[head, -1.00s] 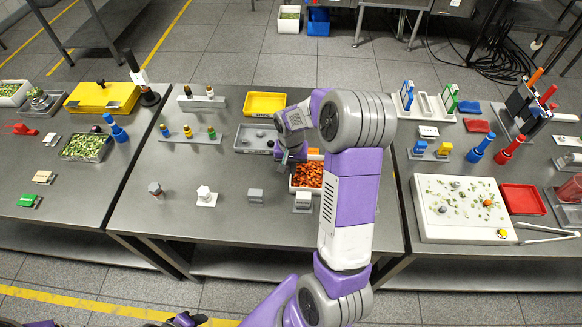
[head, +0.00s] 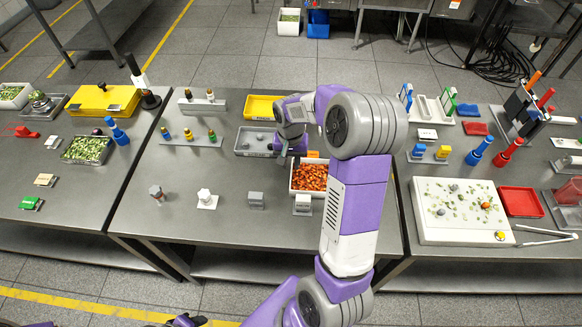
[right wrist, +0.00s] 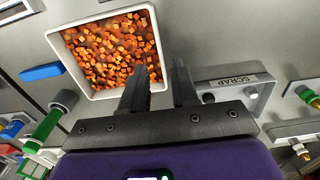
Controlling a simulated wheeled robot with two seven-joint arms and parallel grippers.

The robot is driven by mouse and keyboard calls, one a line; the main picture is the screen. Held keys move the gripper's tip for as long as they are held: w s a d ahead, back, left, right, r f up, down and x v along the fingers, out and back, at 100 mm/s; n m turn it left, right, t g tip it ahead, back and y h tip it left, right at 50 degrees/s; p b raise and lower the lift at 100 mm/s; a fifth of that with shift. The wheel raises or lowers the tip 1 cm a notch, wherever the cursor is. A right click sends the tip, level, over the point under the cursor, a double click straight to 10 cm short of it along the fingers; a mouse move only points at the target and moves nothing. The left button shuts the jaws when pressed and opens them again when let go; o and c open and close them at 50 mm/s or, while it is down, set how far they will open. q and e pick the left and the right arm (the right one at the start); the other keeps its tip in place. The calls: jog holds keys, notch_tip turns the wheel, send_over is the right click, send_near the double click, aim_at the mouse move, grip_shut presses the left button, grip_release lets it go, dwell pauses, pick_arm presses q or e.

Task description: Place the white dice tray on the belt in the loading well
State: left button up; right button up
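The white dice tray (head: 291,190), full of orange dice, stands on the middle table and also shows in the right wrist view (right wrist: 93,97). My right gripper (head: 282,157) is at the tray's far left corner, beside the grey tray. In the right wrist view the gripper (right wrist: 160,75) is open. One finger is over the dice side and the other is outside the tray wall; I cannot tell whether they touch it. Dark parts, perhaps of my left gripper, show at the bottom edge of the head view; its fingers are unclear. I cannot make out the belt or the loading well.
The grey tray marked SCRAP (right wrist: 260,90) lies next to the white tray. A yellow tray (head: 262,118) is behind it. Small blocks (head: 256,200) stand along the front. A white board (head: 440,232) with scraps lies on the right table.

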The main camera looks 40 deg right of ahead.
notch_tip(320, 180, up, 6)
jog(key=p, duration=0.1)
jog(key=shift+r, duration=0.25)
jog(key=shift+o, duration=0.5)
jog(key=shift+r, duration=0.25)
notch_tip(320, 180, down, 12)
jog(key=p, duration=0.3)
jog(key=shift+c, duration=0.5)
jog(key=shift+d, duration=0.1)
grip_shut()
